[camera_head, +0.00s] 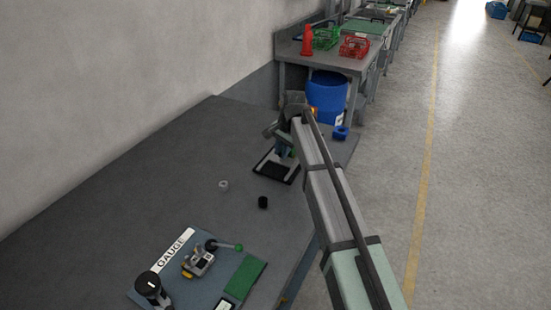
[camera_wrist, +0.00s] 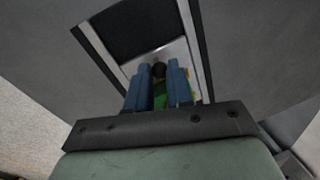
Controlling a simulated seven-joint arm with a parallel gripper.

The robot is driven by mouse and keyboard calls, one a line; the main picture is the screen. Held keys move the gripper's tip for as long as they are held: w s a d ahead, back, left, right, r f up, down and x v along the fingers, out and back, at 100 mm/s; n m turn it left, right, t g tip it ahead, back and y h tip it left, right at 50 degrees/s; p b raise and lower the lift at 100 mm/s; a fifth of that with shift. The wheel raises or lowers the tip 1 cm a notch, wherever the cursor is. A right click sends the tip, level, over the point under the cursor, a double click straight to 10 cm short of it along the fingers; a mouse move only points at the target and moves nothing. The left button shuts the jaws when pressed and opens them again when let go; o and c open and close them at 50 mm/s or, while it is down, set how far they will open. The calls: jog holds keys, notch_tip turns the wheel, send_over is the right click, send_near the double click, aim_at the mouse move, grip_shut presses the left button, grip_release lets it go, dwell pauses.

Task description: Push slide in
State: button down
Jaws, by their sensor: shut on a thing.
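A black-edged fixture (camera_head: 264,172) with a light metal face lies toward the far right end of the grey bench. In the wrist view, its dark panel and black border (camera_wrist: 111,62) show ahead of my fingers. My gripper (camera_wrist: 160,84) has blue fingers, which are closed on either side of a green part (camera_wrist: 160,98) with a dark round end. I cannot tell whether this part is the slide or how far in the slide sits. In the head view, my gripper (camera_head: 284,151) is low over the fixture, and my arm partly hides it.
A blue ring (camera_head: 341,132) lies near the bench's far right edge. A grey nut (camera_head: 223,185) and a black cylinder (camera_head: 263,202) are nearer. A gauge board (camera_head: 205,285) with a green-tipped lever is in front. The bench's left side is clear. A blue barrel (camera_head: 327,90) stands beyond.

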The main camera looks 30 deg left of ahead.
jog(key=shift+w, duration=0.95)
jog(key=c, duration=1)
grip_release()
jog(key=d+r, duration=0.1)
jog(key=r, duration=0.8)
jog(key=d+r, duration=0.1)
jog(key=r, duration=0.3)
jog(key=shift+s+d+r, duration=0.3)
jog(key=shift+s, duration=0.05)
jog(key=shift+c, duration=0.2)
